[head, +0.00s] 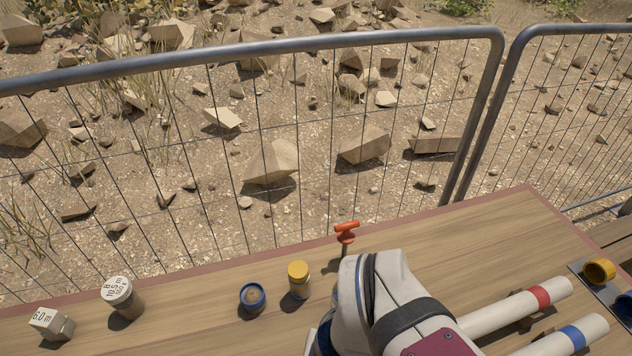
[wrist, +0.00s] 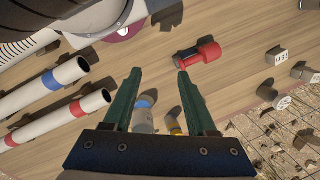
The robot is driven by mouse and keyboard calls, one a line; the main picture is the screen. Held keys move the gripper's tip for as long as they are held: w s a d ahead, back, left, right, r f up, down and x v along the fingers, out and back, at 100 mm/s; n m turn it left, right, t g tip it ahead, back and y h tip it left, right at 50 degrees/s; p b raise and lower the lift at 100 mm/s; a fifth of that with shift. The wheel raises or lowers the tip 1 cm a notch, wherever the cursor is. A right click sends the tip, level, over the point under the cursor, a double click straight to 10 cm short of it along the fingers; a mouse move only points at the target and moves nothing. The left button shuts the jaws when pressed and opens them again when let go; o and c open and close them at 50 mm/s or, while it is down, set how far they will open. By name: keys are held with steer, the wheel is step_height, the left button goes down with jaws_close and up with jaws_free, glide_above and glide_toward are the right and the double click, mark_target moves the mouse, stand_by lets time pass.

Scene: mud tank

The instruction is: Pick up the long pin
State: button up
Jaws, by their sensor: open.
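An orange-red T-handle on a thin dark shaft (head: 346,234) stands near the back edge of the table in the head view, just beyond my wrist housing. It may be the long pin; I cannot tell, as its lower end is partly hidden. In the wrist view my gripper (wrist: 159,72) is open, its two green fingers apart with nothing held between them. A blue-banded cylinder (wrist: 145,112) and a yellow-capped one (wrist: 175,124) show behind the gap between the fingers. In the head view the fingers are hidden by my arm.
A yellow-capped jar (head: 299,279), a blue-rimmed cup (head: 252,297), a white-lidded jar (head: 121,297) and a labelled block (head: 51,323) stand left. Banded tubes (head: 518,309) lie right. A red-headed object (wrist: 200,54) lies beyond the fingertips. A wire fence (head: 290,160) runs behind.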

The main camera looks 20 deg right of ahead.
steer(key=w+d+r+n+g+h, duration=0.1)
steer(key=w+d+r+n+h, duration=0.3)
steer(key=w, duration=0.3)
steer(key=w+d+r+n+g+h, duration=0.1)
steer(key=w+d+r+n+h, duration=0.25)
steer(key=w+n, duration=0.3)
steer(key=w+a+f+n+t+h, duration=0.25)
steer(key=w+n+h, duration=0.55)
steer(key=w+n, duration=0.9)
steer(key=m, duration=0.4)
glide_toward(345, 242)
step_height(345, 242, up, 4)
steer(key=w+a, duration=0.1)
steer(key=w, duration=0.1)
steer(key=x, duration=1.5)
steer(key=shift+f, duration=0.4)
steer(key=shift+s, duration=0.1)
jaws_close()
